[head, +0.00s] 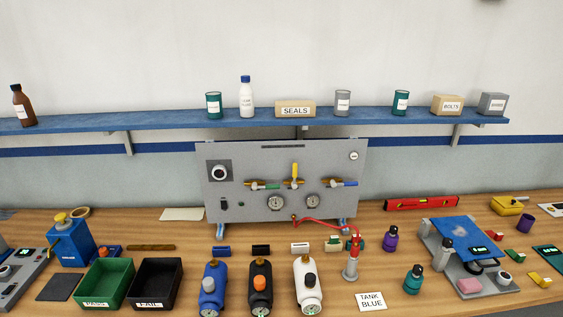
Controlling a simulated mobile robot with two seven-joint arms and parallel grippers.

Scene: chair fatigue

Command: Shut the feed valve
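A grey upright panel (215,205) stands on the bench at the middle. It carries three brass valves in a row. The left valve has a green handle (268,187) lying about level, and the middle valve has a yellow handle (295,170) pointing straight up. The right valve has a blue handle (345,184), also about level. Any labels are too small to read, so I cannot tell which is the feed valve. Two round gauges (275,203) sit below the valves, and a black-and-white knob (219,172) is at upper left. Neither gripper is in view.
A red hose (325,223) runs from the panel to a red-and-grey fitting (351,262). Blue, black and white tanks (305,285) stand in front. Green (85,288) and black (140,290) trays are left. A blue shelf (170,119) overhangs behind.

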